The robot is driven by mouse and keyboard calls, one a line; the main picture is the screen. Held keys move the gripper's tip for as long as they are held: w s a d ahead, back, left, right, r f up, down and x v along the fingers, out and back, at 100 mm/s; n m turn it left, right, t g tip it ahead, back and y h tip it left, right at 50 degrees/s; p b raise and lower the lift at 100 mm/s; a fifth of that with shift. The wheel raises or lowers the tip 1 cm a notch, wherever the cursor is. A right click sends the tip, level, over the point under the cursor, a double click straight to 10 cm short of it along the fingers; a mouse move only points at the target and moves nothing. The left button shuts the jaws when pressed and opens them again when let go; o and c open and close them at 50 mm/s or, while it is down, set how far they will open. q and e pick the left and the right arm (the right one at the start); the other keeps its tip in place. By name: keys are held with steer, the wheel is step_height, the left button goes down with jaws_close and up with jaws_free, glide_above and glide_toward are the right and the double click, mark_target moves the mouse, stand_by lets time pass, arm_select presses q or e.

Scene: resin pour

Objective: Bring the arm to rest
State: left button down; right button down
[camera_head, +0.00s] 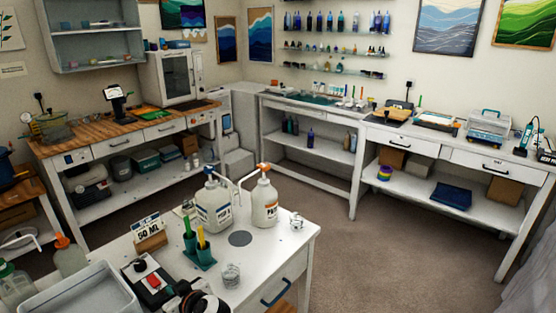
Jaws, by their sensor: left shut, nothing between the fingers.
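My left gripper (190,297) shows at the bottom edge of the head view, low over the front of the near white table (285,250). Its dark parts are partly cut off by the frame. It is shut and empty. It is beside a black device with a red switch (150,281) and below a small clear cup (231,274). My right gripper is not in view.
Two white pump bottles, one with a blue-grey pump (214,206) and one with an orange-marked pump (264,204), stand at the table's back. A green holder (199,252), a "50 ML" sign (147,229) and a grey tray (80,295) are nearby. Open floor (400,250) lies right.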

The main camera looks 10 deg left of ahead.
arm_select(q)
steer(key=s+f+h, duration=0.1)
steer(key=s, duration=0.1)
steer(key=s+f+m, duration=0.1)
steer(key=s, duration=0.2)
steer(key=s+f+m+g+h, duration=0.1)
steer(key=s+f, duration=0.1)
steer(key=shift+s+d+h, duration=0.15)
steer(key=shift+d+h, duration=0.15)
steer(key=shift+d, duration=0.1)
steer(key=s+d+m+g+h, duration=0.1)
steer(key=s+d+m+h, duration=0.45)
steer(key=s, duration=0.55)
steer(key=s+d+m+g+h, duration=0.1)
steer(key=s+d+m+h, duration=0.4)
steer(key=s, duration=0.6)
step_height(320, 180, down, 25)
steer(key=d+g+y, duration=0.1)
steer(key=g+y, duration=0.1)
steer(key=s+a+f+m+g, duration=0.1)
steer(key=s+a+f, duration=0.1)
steer(key=s+f, duration=1.5)
steer(key=shift+a, duration=0.35)
